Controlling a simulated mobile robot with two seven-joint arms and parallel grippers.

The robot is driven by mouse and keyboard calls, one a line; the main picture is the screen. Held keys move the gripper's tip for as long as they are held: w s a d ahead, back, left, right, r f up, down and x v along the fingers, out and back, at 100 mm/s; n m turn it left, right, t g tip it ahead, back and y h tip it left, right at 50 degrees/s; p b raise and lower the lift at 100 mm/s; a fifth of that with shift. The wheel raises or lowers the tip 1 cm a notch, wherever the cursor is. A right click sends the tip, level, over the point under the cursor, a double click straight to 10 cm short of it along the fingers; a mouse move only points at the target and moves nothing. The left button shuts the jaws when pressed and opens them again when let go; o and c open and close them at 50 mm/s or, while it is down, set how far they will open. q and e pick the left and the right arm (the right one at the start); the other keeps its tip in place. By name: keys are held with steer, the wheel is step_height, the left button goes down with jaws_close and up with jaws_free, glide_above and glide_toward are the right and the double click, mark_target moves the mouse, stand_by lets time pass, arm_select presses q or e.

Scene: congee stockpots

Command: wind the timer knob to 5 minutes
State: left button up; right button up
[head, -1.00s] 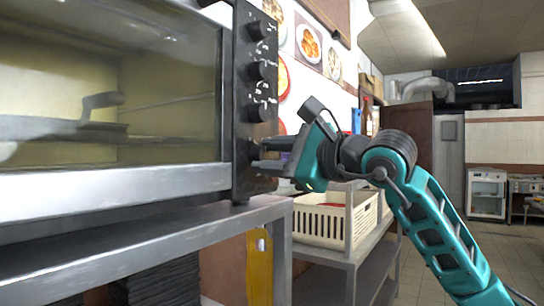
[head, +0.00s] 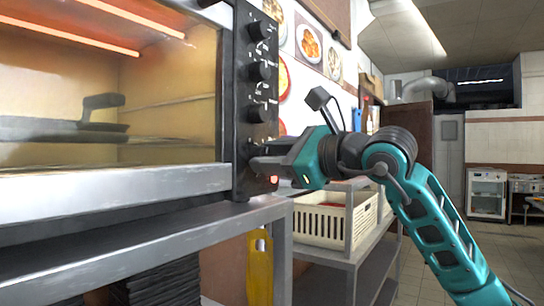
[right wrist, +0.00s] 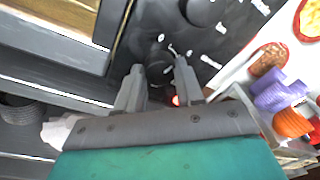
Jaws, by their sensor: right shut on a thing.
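The oven (head: 110,183) stands at the left with a black control panel (head: 243,95) on its right side. A column of dark knobs runs down the panel. My right gripper (head: 258,164) reaches in from the right, shut on the lowest one, the timer knob. In the right wrist view the timer knob (right wrist: 157,68) sits between the two fingertips. A red lamp (head: 273,180) glows just below it, and the oven's heating bars (head: 110,28) glow orange. The knob's pointer and the minute marks are too small or hidden to read. My left gripper is not in view.
A dark pan (head: 60,130) lies on the rack inside the oven. The oven rests on a grey metal stand (head: 180,222). A cream plastic basket (head: 322,222) sits on a shelf right of it, below my right arm. Open floor lies at the far right.

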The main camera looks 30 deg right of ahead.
steer(key=m, duration=0.4)
steer(key=shift+m, duration=0.3)
stand_by(0.3)
steer(key=o, duration=1)
steer(key=shift+o, duration=0.2)
